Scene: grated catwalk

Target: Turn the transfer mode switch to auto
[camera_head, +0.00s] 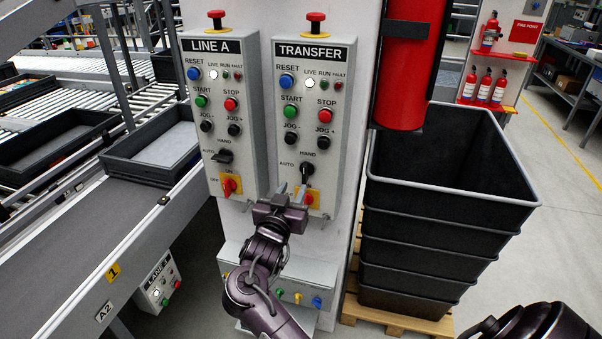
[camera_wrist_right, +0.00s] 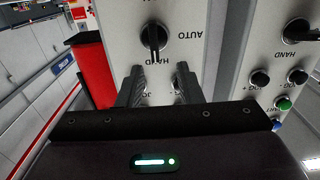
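The TRANSFER panel (camera_head: 316,110) is a grey box with a black transfer mode switch (camera_head: 307,169) in its lower half, labelled HAND above and AUTO to the left. In the right wrist view the panel is upside down, and the switch (camera_wrist_right: 153,37) has its bar in line with HAND, across from AUTO. My right gripper (camera_head: 290,194) is just below and in front of the switch in the head view. In the wrist view its two fingers (camera_wrist_right: 160,84) are apart with nothing between them; the switch shows beyond the tips, apparently untouched. My left gripper is not seen.
The LINE A panel (camera_head: 222,115) with a similar switch stands close on the left. A red emergency button (camera_head: 316,17) tops the TRANSFER panel. A red cylinder (camera_head: 405,85) hangs to the right, above stacked black crates (camera_head: 440,225). A conveyor (camera_head: 100,225) runs at left.

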